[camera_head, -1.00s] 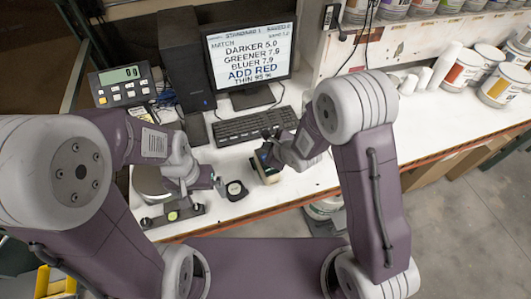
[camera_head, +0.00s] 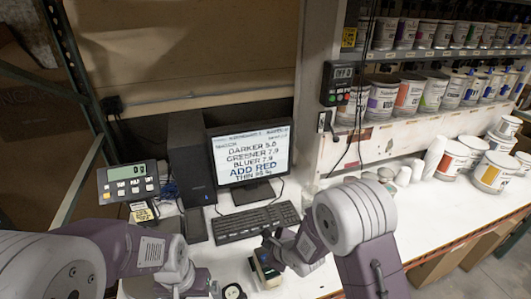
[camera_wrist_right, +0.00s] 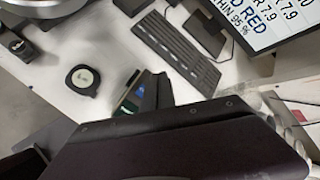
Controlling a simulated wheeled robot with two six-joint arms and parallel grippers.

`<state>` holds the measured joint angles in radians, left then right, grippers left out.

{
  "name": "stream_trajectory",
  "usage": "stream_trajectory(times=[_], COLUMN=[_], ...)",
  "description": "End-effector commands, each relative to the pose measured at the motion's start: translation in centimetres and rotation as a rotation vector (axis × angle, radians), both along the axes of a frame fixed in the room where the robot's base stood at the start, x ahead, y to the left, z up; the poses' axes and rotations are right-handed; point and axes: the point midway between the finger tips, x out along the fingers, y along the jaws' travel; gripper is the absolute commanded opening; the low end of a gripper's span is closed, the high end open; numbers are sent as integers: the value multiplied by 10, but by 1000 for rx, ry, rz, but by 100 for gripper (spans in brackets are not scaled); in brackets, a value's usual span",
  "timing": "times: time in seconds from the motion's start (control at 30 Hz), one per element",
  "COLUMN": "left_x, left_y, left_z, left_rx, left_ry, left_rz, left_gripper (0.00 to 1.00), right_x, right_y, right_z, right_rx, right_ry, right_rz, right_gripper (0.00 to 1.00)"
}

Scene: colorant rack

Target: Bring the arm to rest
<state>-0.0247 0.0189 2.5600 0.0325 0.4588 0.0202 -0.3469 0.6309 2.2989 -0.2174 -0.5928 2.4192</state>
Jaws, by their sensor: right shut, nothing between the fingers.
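My right arm comes in from the lower right in the head view. Its gripper (camera_head: 268,243) is shut and empty, just above the bench in front of the keyboard. A small block with a dark top and a pale side (camera_head: 264,272) is close below it; I cannot tell whether they touch. In the right wrist view, a dark arm part fills the lower middle and hides much of the bench. My left gripper (camera_head: 204,284) is low at the left of the head view, partly cut off, and its jaws are unclear.
A keyboard (camera_head: 256,222), a monitor (camera_head: 249,165) and a black computer tower (camera_head: 190,160) stand behind the grippers. A round black puck (camera_wrist_right: 83,79) lies on the bench. White cans (camera_head: 494,172) stand at right, and shelves of cans (camera_head: 409,93) above. The bench middle right is clear.

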Motion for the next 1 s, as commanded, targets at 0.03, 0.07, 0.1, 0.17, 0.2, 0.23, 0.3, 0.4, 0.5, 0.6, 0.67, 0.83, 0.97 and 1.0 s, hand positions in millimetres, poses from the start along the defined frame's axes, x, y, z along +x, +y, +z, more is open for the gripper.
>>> stream_trajectory(times=[0.03, 0.07, 0.1, 0.17, 0.2, 0.23, 0.3, 0.4, 0.5, 0.6, 0.67, 0.83, 0.97, 1.0], left_x=[0, 0, 0, 0, 0, 0, 0, 0, 0, 0, 0, 0, 0, 0], left_y=[0, 0, 0, 0, 0, 0, 0, 0, 0, 0, 0, 0, 0, 0], left_z=[-7, -14, -27, -52, -71, -86, -114, -128, -139, -143, -141, -139, -139, -139], left_rx=[0, 0, 0, 0, 0, 0, 0, 0, 0, 0, 0, 0, 0, 0], left_ry=[0, 0, 0, 0, 0, 0, 1, 1, 0, 0, 0, 0, 0, 0], left_rz=[0, 0, 0, 0, 0, 0, 0, 0, 0, 0, 0, 0, 0, 0], left_gripper=[100, 100, 100, 100, 100, 100, 100, 100, 100, 100, 100, 100, 100, 100], right_x=[2, 5, 13, 27, 34, 35, 21, -11, -49, -94, -122, -179, -191, -191], right_y=[-3, -7, -14, -31, -49, -65, -107, -142, -164, -175, -175, -173, -172, -172], right_z=[-7, -10, -11, -7, -4, -5, -16, -31, -51, -69, -76, -92, -93, -94], right_rx=[0, 3, 12, 29, 39, 28, -132, -392, -621, -805, -877, -944, -965, -971], right_ry=[-1, -8, -35, -90, -126, -138, -142, -97, -25, 55, 94, 114, 72, 60], right_rz=[-9, -19, -38, -83, -128, -163, -143, 14, 254, 590, 826, 1399, 1612, 1639], right_gripper=[0, 0, 0, 0, 0, 0, 0, 0, 0, 0, 0, 0, 0, 0])
